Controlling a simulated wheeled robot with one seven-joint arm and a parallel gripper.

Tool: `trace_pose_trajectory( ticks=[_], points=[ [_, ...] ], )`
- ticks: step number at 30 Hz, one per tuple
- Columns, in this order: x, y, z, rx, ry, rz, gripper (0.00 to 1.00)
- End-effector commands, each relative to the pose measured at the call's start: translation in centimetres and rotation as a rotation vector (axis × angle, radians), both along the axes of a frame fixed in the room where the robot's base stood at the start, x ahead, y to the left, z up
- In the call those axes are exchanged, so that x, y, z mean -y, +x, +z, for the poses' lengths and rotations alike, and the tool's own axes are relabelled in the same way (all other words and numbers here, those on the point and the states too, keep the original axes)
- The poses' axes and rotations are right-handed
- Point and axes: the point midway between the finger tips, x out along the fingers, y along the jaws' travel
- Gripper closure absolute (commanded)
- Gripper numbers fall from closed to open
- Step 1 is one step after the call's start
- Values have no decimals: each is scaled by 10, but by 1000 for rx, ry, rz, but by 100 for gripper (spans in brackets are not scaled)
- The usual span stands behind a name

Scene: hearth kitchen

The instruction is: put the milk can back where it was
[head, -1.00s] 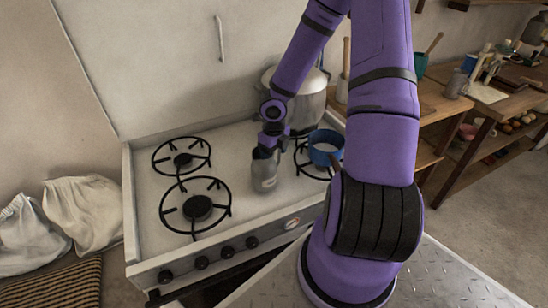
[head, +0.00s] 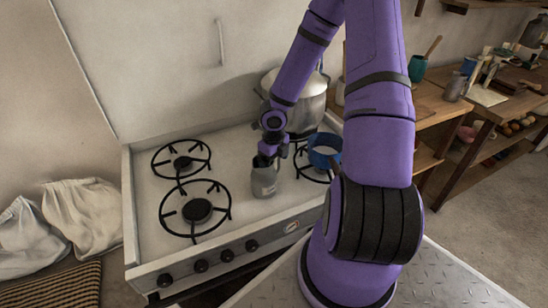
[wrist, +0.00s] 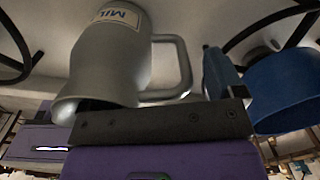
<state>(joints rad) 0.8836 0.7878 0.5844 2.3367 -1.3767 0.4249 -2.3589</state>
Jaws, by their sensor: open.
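The milk can (head: 264,182) is a grey metal can with a side handle. It stands upright, as far as I can tell, on the light stove top, right of the front left burner. In the wrist view the milk can (wrist: 112,55) shows large, with part of a "MIL" label and its handle toward the right. My gripper (head: 270,152) is open at the can's top, close beside its rim. In the wrist view its dark body (wrist: 160,125) lies below the can and handle. I cannot tell whether a finger touches the can.
A blue pan (head: 324,150) sits on the right burner, close right of my gripper; it also shows in the wrist view (wrist: 288,92). A large metal pot (head: 305,105) stands behind. The left burners (head: 198,209) are empty. White sacks (head: 84,212) lie left of the stove.

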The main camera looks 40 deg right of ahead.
Motion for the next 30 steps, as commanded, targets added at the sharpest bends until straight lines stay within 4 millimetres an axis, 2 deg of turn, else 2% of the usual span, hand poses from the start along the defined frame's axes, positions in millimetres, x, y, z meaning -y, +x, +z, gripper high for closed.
trace_pose_trajectory(
  ticks=[4,7,15,21,30],
  points=[
    [0,0,8,2,-2,-1,12],
    [1,0,22,3,-3,-2,12],
    [0,0,75,5,-3,-5,12],
    [-1,-1,106,2,-2,-4,12],
    [-4,-2,127,-4,-16,-39,12]
  ],
)
